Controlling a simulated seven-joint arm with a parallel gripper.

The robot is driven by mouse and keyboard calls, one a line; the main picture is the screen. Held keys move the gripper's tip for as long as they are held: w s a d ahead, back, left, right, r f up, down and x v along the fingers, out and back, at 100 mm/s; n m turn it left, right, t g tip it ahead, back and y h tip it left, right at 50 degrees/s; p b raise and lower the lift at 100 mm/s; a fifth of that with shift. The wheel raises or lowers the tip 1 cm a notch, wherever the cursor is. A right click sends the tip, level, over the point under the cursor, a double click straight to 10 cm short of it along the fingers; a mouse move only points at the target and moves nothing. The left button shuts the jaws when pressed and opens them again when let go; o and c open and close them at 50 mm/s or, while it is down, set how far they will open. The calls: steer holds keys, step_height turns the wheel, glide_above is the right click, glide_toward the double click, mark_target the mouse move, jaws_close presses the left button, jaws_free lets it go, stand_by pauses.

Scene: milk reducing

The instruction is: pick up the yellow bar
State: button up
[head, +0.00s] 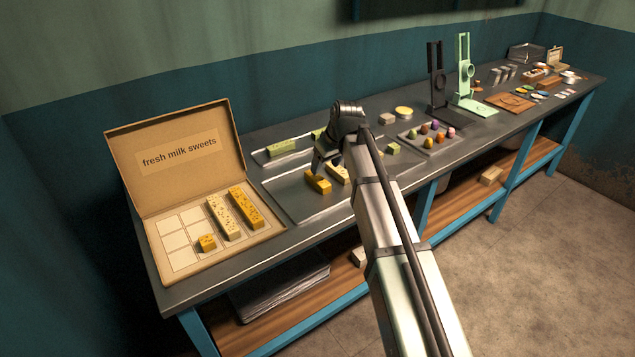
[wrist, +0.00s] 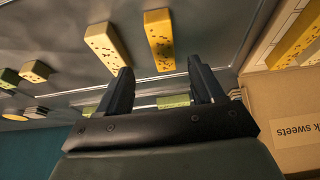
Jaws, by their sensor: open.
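A yellow bar with dark specks (head: 317,182) lies on the metal tray (head: 296,210), under my gripper (head: 322,163). In the wrist view the yellow bar (wrist: 159,38) shows just beyond the gap between the fingertips. My gripper (wrist: 160,66) is open and empty, with its two dark fingers apart. I cannot tell the exact height between fingertips and bar. A paler speckled bar (wrist: 106,45) lies beside it, and in the head view this paler bar (head: 338,173) is partly hidden by my arm.
An open cardboard box (head: 175,262) at the left holds a yellow bar (head: 246,208), a pale bar (head: 224,217) and a small yellow piece (head: 207,242). Green bars (head: 281,148) lie behind. A tray of colourful sweets (head: 428,138) and two upright stands (head: 463,75) are farther right.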

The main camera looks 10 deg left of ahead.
mark_target(318, 178)
steer(key=shift+a+x, duration=0.15)
steer(key=shift+x, duration=1.5)
steer(key=shift+a+x, duration=0.15)
steer(key=shift+x, duration=1.5)
steer(key=shift+w+a+f, duration=0.1)
steer(key=shift+f, duration=0.2)
steer(key=shift+f, duration=0.25)
steer(key=shift+c, duration=0.3)
steer(key=c, duration=1.1)
